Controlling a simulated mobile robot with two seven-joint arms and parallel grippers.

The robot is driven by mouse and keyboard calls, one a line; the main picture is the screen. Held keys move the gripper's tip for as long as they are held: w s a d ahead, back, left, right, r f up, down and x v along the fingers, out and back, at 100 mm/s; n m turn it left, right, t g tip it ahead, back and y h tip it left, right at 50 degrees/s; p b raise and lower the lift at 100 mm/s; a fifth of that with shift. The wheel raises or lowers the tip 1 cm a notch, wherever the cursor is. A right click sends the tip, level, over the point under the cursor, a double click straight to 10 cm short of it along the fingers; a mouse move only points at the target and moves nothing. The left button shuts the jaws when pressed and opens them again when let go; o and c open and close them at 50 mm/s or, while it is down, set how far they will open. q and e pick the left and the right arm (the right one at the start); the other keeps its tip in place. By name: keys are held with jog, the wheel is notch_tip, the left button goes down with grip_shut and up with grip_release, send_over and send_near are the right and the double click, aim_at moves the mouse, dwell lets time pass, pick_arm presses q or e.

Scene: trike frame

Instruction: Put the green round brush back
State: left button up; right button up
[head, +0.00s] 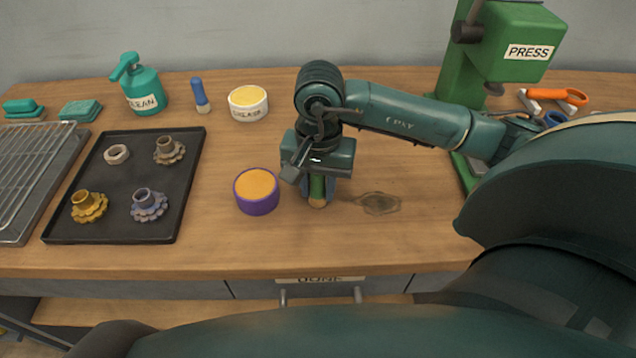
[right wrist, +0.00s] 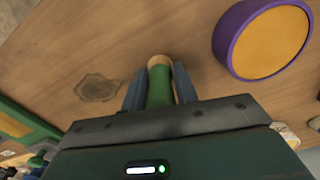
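The green round brush (head: 317,188) is upright, with its tan end down at the table top. My right gripper (head: 317,192) points down with one finger on each side of it. In the right wrist view the green brush (right wrist: 160,84) sits between the two fingers (right wrist: 160,90), which appear to press on its sides. I cannot tell whether its tan end touches the table. My left gripper is not in view.
A purple tub with an orange top (head: 257,208) stands just left of the brush. A dark stain (head: 380,203) marks the wood to its right. A black tray (head: 120,232) with metal parts, a white grease tin (head: 248,112), a blue-handled tool (head: 200,95) and a green press (head: 520,30) stand around.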

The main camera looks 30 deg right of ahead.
jog(key=o, duration=0.4)
jog(key=shift+r, duration=0.15)
notch_tip(320, 180, up, 10)
jog(key=shift+r, duration=1)
